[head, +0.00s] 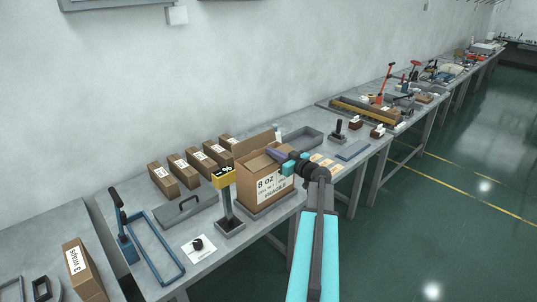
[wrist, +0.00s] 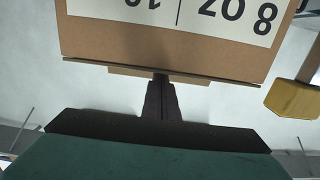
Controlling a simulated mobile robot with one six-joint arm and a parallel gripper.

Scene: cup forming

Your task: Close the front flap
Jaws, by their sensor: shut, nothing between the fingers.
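The brown carton (head: 262,188) stands on a grey base on the bench, its "8 oz" label facing forward. One flap (head: 256,141) stands up at its back. In the wrist view the carton's labelled face (wrist: 165,45) appears upside down, with a thin cardboard edge (wrist: 230,82) along its top; I cannot tell whether this edge is the front flap. My gripper (head: 272,155) is at the carton's top, its dark fingers shut and empty. In the wrist view the fingertips (wrist: 160,78) meet the cardboard edge in the picture; contact is unclear. The carton's inside is mostly hidden.
A yellow-headed post (head: 223,178) stands close left of the carton; its head also shows in the wrist view (wrist: 293,100). Several smaller cartons (head: 182,169) stand behind left. A grey tray (head: 300,138) lies behind right. A blue frame tool (head: 150,245) lies front left.

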